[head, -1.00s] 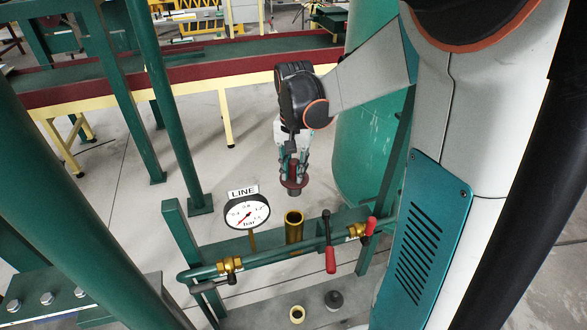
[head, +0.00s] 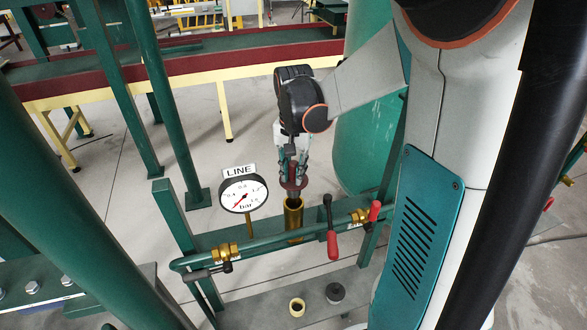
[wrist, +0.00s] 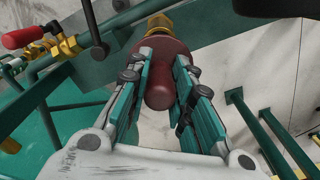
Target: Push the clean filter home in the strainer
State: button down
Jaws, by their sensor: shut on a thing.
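My gripper (head: 293,172) is shut on the dark red head of the filter (head: 293,185) and holds it from above. In the wrist view the rounded red knob of the filter (wrist: 160,96) is between the teal fingers of my gripper (wrist: 172,80). The strainer is an upright brass tube (head: 293,222) on the green frame, and its brass also shows beyond the red head in the wrist view (wrist: 158,23). The filter stands roughly upright, its grey lower end at the strainer's mouth. How far it is inside is hidden. The red head is still above the rim.
A pressure gauge marked LINE (head: 243,194) stands left of the strainer. A red-handled lever (head: 332,240) hangs close on its right. A green pipe with brass valves (head: 222,252) crosses in front. A cream ring (head: 297,307) and a dark grey cap (head: 335,293) lie on the bench below.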

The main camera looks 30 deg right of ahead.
aim_at(293, 163)
jog(key=shift+f+b, duration=0.95)
jog(key=shift+f, duration=0.4)
jog(key=shift+f+b, duration=2.8)
jog(key=shift+f, duration=0.2)
dwell(1.0)
jog(key=c, duration=1.3)
grip_release()
jog(key=shift+r, duration=0.1)
notch_tip(293, 163, up, 12)
jog(key=shift+f, duration=0.1)
